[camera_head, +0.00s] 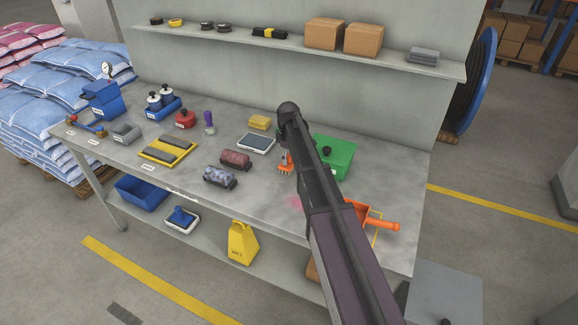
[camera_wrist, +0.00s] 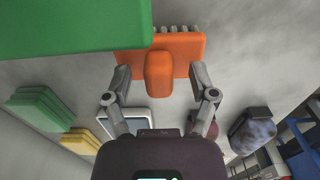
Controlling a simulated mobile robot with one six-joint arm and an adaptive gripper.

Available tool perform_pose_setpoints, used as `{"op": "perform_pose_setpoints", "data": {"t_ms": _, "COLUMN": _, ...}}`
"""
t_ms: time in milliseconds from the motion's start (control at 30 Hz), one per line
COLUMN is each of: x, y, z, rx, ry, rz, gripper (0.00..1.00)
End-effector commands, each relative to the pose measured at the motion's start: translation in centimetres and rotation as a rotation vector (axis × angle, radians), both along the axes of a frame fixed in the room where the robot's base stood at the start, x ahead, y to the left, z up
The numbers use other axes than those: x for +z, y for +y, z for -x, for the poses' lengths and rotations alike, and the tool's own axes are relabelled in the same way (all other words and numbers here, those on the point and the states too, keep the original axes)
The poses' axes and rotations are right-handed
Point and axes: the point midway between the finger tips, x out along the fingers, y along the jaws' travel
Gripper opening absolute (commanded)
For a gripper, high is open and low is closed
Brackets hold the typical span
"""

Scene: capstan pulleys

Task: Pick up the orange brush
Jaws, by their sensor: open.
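The orange brush (camera_wrist: 180,50) lies in the upper middle of the wrist view, with a blocky raised handle and a row of grey bristle tufts at its far edge. In the head view the brush (camera_head: 284,168) shows only partly on the bench, beside my arm, which hides the rest. My gripper (camera_wrist: 159,74) is open, one finger on each side of the brush's handle. The fingertips show near the brush body; I cannot tell whether they touch it. In the head view my arm hides most of the gripper.
A green box (camera_head: 335,153) stands close to the brush; its side (camera_wrist: 70,25) fills the wrist view's upper left. An orange dustpan (camera_head: 378,222) lies at the bench's right front. A grey-topped tray (camera_head: 256,142) and red roll (camera_head: 236,159) lie left of the brush.

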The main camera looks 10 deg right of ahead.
Motion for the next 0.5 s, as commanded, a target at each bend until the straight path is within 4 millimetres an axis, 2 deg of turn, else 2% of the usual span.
{"op": "perform_pose_setpoints", "data": {"t_ms": 433, "x": 0.04, "y": -0.06, "z": 0.0, "rx": -0.001, "ry": 0.0, "rz": 0.0, "gripper": 0.74}}
{"op": "perform_pose_setpoints", "data": {"t_ms": 467, "x": 0.04, "y": -0.06, "z": 0.0, "rx": -0.001, "ry": 0.0, "rz": 0.0, "gripper": 0.71}}
{"op": "perform_pose_setpoints", "data": {"t_ms": 500, "x": 0.04, "y": -0.07, "z": 0.0, "rx": -0.001, "ry": 0.0, "rz": 0.0, "gripper": 0.59}}
